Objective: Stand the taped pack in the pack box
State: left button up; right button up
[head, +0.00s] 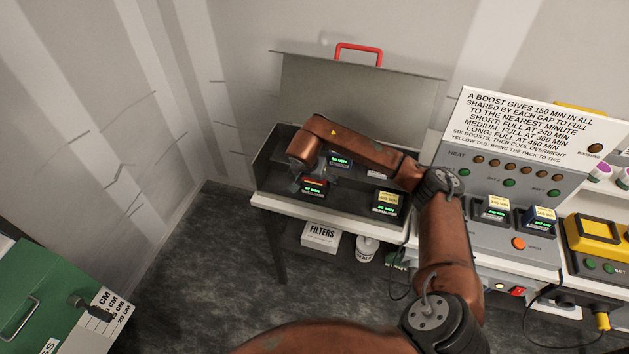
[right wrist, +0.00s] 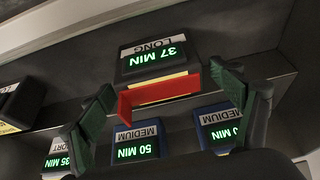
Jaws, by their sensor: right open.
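The pack box (head: 269,176) is a dark open case with its lid raised against the wall. A black LONG pack reading 37 MIN (right wrist: 158,60), with a red piece (right wrist: 160,94) and a pale yellow strip at one end, stands in the box at front left; it shows in the head view too (head: 312,190). I take the red piece for tape but cannot be sure. My right gripper (head: 314,174) is open above this pack; in the wrist view its fingers (right wrist: 165,95) are apart on either side of the red piece. My left gripper is not in view.
In the box, blue MEDIUM packs (right wrist: 137,140) (right wrist: 217,127) and a SHORT pack (right wrist: 57,155) stand behind, and a yellow-labelled pack (head: 386,204) at front right. The grey charger (head: 480,238) holds two packs. A green cabinet (head: 45,290) is lower left. The floor is clear.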

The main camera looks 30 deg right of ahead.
jog(key=shift+r, duration=0.5)
jog(key=v, duration=1.1)
jog(key=shift+r, duration=0.15)
jog(key=shift+s+a, duration=0.1)
